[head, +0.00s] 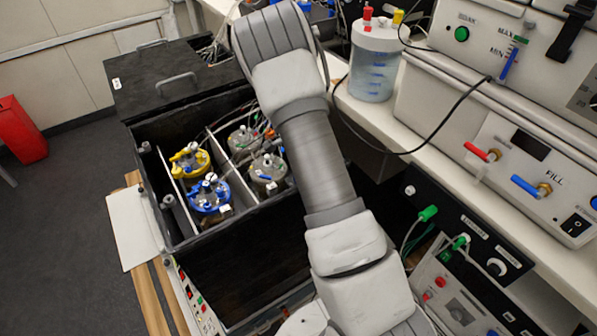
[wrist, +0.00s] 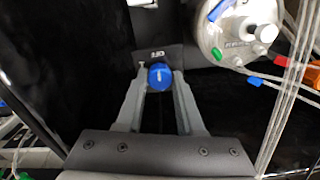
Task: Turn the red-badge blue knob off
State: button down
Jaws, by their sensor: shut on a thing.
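A round blue knob (wrist: 160,76) with a white mark sits on a dark panel in the wrist view. My gripper (wrist: 160,82) has its two grey fingers on either side of this knob and is shut on it. A small white label is on the panel just above the knob; it is too small to read surely. I cannot make out a red badge beside the knob. In the head view my arm covers the work spot, and neither gripper nor knob shows there.
A lidded vessel (wrist: 240,32) with colored fittings and tubes is close at the right in the wrist view. The head view shows a black open box (head: 255,215) holding several vessels, a clear jar (head: 374,65), and a bench with control units (head: 530,165).

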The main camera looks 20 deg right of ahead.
dwell(0.3)
jog(key=c, duration=0.5)
grip_release()
jog(key=shift+c, duration=0.2)
notch_tip(320, 180, up, 18)
jog(key=p, duration=0.2)
jog(key=shift+f, duration=0.25)
